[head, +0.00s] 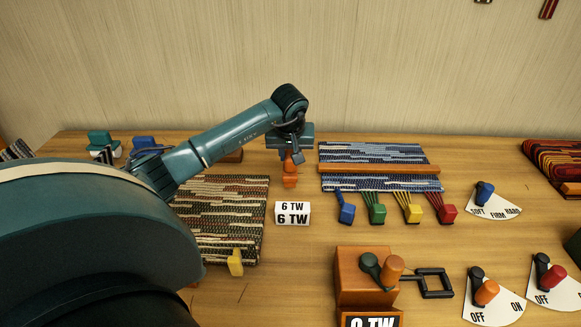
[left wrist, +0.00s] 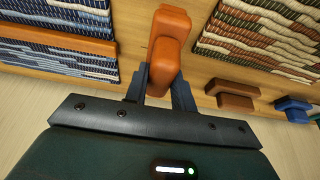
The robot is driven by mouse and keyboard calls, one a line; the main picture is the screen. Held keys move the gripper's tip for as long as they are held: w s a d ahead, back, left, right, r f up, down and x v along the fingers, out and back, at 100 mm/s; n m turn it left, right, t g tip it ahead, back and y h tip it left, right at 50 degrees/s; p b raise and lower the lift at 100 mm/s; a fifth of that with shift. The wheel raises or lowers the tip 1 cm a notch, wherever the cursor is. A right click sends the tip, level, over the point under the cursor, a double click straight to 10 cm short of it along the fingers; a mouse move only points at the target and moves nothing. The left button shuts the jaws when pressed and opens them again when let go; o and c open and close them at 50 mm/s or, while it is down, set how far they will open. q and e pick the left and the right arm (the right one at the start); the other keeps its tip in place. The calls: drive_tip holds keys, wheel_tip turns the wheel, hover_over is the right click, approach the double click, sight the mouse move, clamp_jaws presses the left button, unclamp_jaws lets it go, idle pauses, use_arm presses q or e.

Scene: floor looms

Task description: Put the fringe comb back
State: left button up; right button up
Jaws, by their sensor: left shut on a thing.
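My left gripper (head: 290,153) is shut on an orange-brown piece, which looks to be the fringe comb (head: 290,171). The comb hangs below the fingers in the head view, between the two woven cloths. In the left wrist view the comb (left wrist: 170,38) is a rounded block between the fingertips (left wrist: 168,78); I cannot make out teeth on it. A brown wooden block (head: 233,156) stands left of the gripper, partly behind my arm; it also shows in the left wrist view (left wrist: 232,90). My right gripper is not in view.
The blue woven cloth (head: 370,152) lies right, with a wooden bar and several coloured blocks on its fringe. The green-brown cloth (head: 225,225) lies left, with a yellow block (head: 235,262). A "6 TW" sign (head: 292,214), a cranked wooden box (head: 352,275) and dials stand nearby.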

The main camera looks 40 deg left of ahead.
use_arm(q)
wheel_tip(320, 180, down, 4)
drive_tip(key=shift+r, duration=0.1)
drive_tip(key=shift+f, duration=0.2)
drive_tip(key=o, duration=1)
drive_tip(key=shift+c, duration=0.2)
drive_tip(key=shift+r, duration=0.2)
drive_tip(key=v, duration=1.2)
drive_tip(key=shift+f, duration=0.1)
